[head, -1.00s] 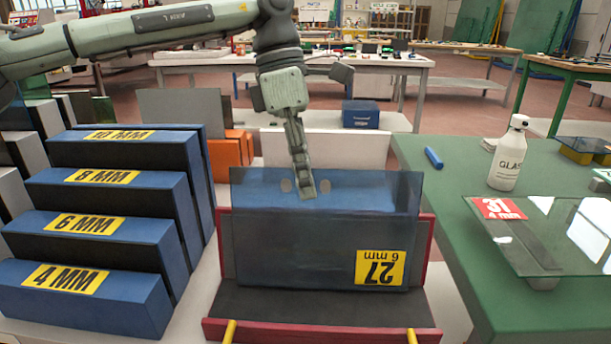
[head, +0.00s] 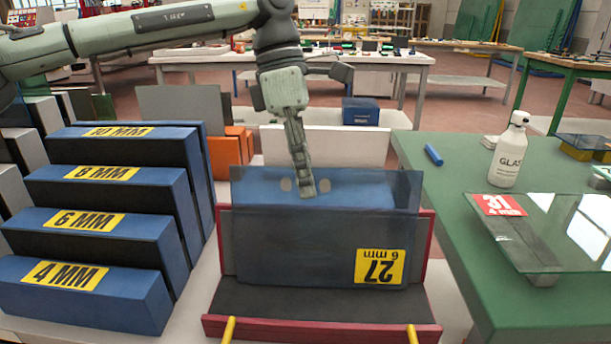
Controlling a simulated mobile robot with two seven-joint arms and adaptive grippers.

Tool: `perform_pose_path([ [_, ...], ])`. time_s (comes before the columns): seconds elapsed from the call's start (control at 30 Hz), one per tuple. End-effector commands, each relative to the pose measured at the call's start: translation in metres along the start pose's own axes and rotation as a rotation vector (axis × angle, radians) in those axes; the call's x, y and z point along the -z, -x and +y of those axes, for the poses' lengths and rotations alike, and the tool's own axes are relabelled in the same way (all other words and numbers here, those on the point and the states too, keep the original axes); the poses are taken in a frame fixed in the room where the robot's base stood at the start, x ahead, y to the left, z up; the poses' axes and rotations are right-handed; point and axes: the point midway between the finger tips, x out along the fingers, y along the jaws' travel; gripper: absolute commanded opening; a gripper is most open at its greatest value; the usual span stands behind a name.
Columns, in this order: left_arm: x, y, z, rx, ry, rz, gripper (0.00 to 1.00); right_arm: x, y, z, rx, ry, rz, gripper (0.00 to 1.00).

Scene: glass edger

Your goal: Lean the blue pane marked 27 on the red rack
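The blue pane marked 27 (head: 300,245) is see-through, with a yellow label reading upside down at its lower right. It stands nearly upright in front of the dark back of the red rack (head: 428,240), its top rising above the back. Its lower edge is close to the rack's dark floor; I cannot tell whether they touch. My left gripper (head: 307,188) reaches down over the pane's top edge, one finger across the front. Two pale pads show through the glass beside that finger, and it appears shut on the pane. My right gripper is out of view.
Stepped blue blocks (head: 85,275) with thickness labels stand close on the left. On the right, a green table (head: 440,190) holds a white bottle (head: 510,150), a blue marker (head: 433,155) and a glass pane marked 31 (head: 540,240). Two yellow pegs stand at the rack's front.

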Motion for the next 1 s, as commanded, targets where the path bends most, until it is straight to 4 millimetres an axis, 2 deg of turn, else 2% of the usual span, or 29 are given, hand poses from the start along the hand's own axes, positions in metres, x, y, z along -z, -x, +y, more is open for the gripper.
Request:
perform_pose_path([
  [0.23,0.0,-0.002,0.0,-0.001,-0.001,-0.003,0.0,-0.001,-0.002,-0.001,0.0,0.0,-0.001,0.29],
  [0.3,0.0,-0.001,0.0,-0.002,-0.001,-0.003,0.11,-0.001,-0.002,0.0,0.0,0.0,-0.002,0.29],
  [0.47,0.0,-0.002,0.001,-0.001,0.0,-0.002,0.29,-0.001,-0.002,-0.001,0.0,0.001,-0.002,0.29],
  [0.77,0.001,-0.003,0.001,0.001,0.001,0.002,0.29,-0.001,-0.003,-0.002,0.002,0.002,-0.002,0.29],
  [0.87,0.001,0.005,0.001,-0.001,0.001,0.0,0.29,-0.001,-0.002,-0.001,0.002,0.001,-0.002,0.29],
  [1.0,0.0,0.026,0.001,-0.002,0.001,-0.002,0.29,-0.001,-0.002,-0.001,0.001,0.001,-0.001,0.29],
])
